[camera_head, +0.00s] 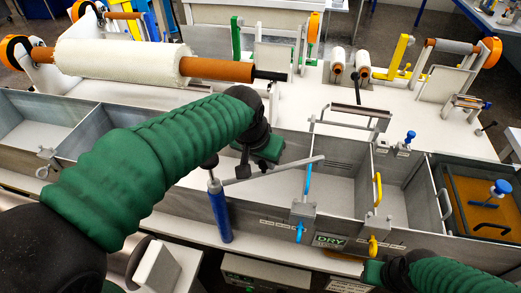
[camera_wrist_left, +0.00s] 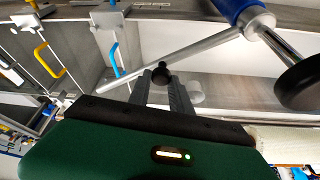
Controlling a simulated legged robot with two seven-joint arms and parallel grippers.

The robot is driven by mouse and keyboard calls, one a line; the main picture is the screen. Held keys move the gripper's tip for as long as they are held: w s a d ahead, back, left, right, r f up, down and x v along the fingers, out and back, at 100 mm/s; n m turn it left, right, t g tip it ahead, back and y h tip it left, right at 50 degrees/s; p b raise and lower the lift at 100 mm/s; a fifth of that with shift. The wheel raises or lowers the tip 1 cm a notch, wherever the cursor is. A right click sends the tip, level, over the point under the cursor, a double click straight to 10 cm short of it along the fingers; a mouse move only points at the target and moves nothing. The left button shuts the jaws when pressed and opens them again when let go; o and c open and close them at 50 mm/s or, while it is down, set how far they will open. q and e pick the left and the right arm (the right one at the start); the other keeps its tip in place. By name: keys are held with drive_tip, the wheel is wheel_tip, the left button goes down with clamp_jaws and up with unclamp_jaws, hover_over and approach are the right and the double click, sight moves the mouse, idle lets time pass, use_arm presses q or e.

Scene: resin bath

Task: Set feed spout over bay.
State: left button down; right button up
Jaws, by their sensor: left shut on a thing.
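The feed spout is a grey bar (camera_head: 290,166) pivoting on an upright blue post (camera_head: 220,214) at the tank's front edge. It points right, with its free end above the bay behind the DRY label (camera_head: 328,241). My left gripper (camera_head: 244,168) is at the spout's black knob, partly hidden by my wrist in the head view. In the left wrist view the spout (camera_wrist_left: 190,55) crosses in front of my left gripper (camera_wrist_left: 162,80), whose fingers are shut on the knob (camera_wrist_left: 161,72). My right gripper (camera_head: 373,272) is at the bottom right; its fingers are not clear.
A blue handle (camera_head: 307,180) and a yellow handle (camera_head: 378,190) stand near the bay's sides. An amber bath (camera_head: 475,190) is at the right. A large white roll (camera_head: 120,58) lies behind my left arm.

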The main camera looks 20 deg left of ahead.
use_arm(q)
drive_tip(key=shift+s+d+r+m+h, duration=0.1)
drive_tip(key=shift+s+d+m+h, duration=0.1)
drive_tip(key=shift+s+m, duration=0.2)
drive_tip(key=shift+s+d+r+m+h, duration=0.1)
drive_tip(key=shift+s+d+m, duration=0.05)
drive_tip(key=shift+s+m, duration=0.25)
use_arm(e)
drive_tip(key=shift+r, duration=0.15)
use_arm(q)
drive_tip(key=c, duration=1.5)
unclamp_jaws()
drive_tip(key=shift+o, duration=1.2)
drive_tip(key=shift+s+a, duration=0.1)
drive_tip(key=shift+o, duration=0.4)
drive_tip(key=shift+s+a, duration=0.15)
drive_tip(key=shift+s, duration=0.05)
drive_tip(key=shift+w, duration=0.15)
use_arm(e)
drive_tip(key=shift+s+a+r, duration=0.15)
drive_tip(key=shift+s+a, duration=0.1)
drive_tip(key=shift+a, duration=0.05)
